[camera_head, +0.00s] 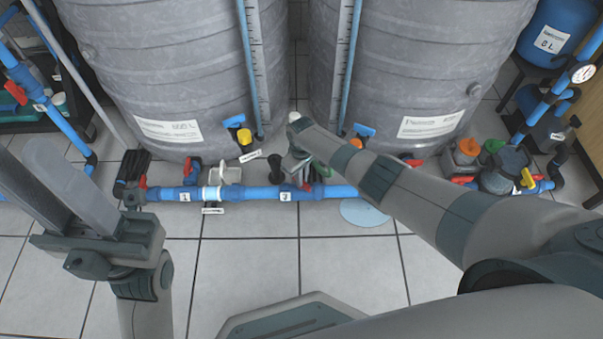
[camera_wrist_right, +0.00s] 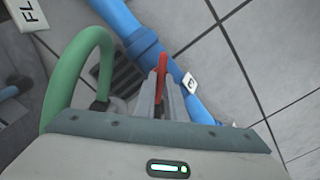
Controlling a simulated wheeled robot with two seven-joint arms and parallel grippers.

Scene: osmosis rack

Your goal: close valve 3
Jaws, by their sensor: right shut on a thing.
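A blue pipe (camera_head: 255,193) runs along the floor in front of two grey tanks. It also shows in the right wrist view (camera_wrist_right: 120,18). My right gripper (camera_head: 298,162) reaches down to the pipe from above, partly hidden by its own arm. In the right wrist view, its fingers (camera_wrist_right: 163,100) are shut on a red valve handle (camera_wrist_right: 161,72). A small white label (camera_wrist_right: 190,83) sits on the pipe beside this handle; its number is too small to read surely. My left gripper (camera_head: 58,188) is at the left, empty, its fingers apart, away from the pipe.
Another red-handled valve (camera_head: 142,183) is at the pipe's left end. A green hose (camera_wrist_right: 66,75) curves close to my right gripper. Grey tanks (camera_head: 170,65) stand behind the pipe. Bottles and a yellow-handled valve (camera_head: 527,178) are at the right. The tiled floor (camera_head: 240,255) in front is clear.

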